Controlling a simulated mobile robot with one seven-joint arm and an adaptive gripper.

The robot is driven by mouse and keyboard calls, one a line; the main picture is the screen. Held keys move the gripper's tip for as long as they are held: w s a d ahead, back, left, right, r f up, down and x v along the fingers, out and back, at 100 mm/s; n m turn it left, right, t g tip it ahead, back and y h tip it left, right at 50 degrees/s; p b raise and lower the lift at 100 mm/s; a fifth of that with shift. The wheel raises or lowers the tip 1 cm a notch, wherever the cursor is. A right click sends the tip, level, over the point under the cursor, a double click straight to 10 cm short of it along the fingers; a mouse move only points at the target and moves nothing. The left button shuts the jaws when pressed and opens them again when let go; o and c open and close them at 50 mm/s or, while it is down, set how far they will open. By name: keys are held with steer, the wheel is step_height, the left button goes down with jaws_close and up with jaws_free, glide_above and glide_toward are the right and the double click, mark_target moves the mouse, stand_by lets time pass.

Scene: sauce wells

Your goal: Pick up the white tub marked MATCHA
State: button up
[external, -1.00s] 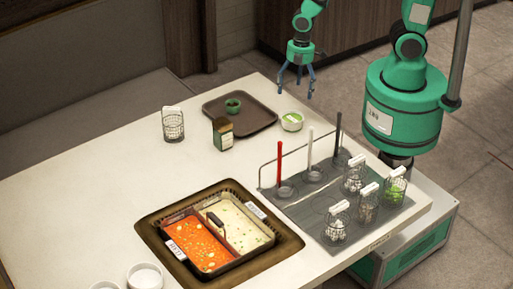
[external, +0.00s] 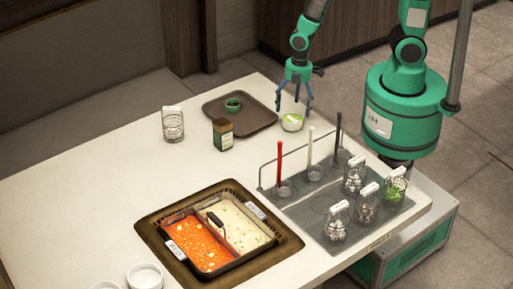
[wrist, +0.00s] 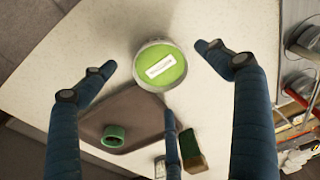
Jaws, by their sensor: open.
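The white tub (external: 292,122) has a green top with a white label and stands on the table just right of the brown tray. The label's text is too small to read. In the wrist view the tub (wrist: 160,66) shows from above, between the spread fingers. My gripper (external: 294,108) is open and empty, with its fingertips above the tub. In the wrist view the fingers of my gripper (wrist: 155,72) stand apart around the tub's outline, and none is seen touching it.
A brown tray (external: 262,119) with a green cup (external: 233,105) lies left of the tub. A green-brown box (external: 222,134) stands in front of the tray. A rack with upright ladles (external: 279,165) and wire baskets (external: 337,222) is at the front right.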

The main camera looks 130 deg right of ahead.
mark_target(291, 120)
steer(key=shift+f, duration=0.45)
steer(key=shift+w+a+f+b, duration=0.15)
steer(key=shift+f+b, duration=0.15)
steer(key=shift+f, duration=0.55)
steer(key=shift+w+d+f+b, duration=0.1)
steer(key=shift+f+b, duration=0.25)
steer(key=shift+f, duration=0.55)
steer(key=shift+w+a+f+b, duration=0.15)
steer(key=shift+f+b, duration=0.15)
steer(key=shift+f, duration=0.55)
steer(key=shift+d, duration=0.1)
steer(key=c, duration=1.4)
steer(key=shift+r, duration=0.1)
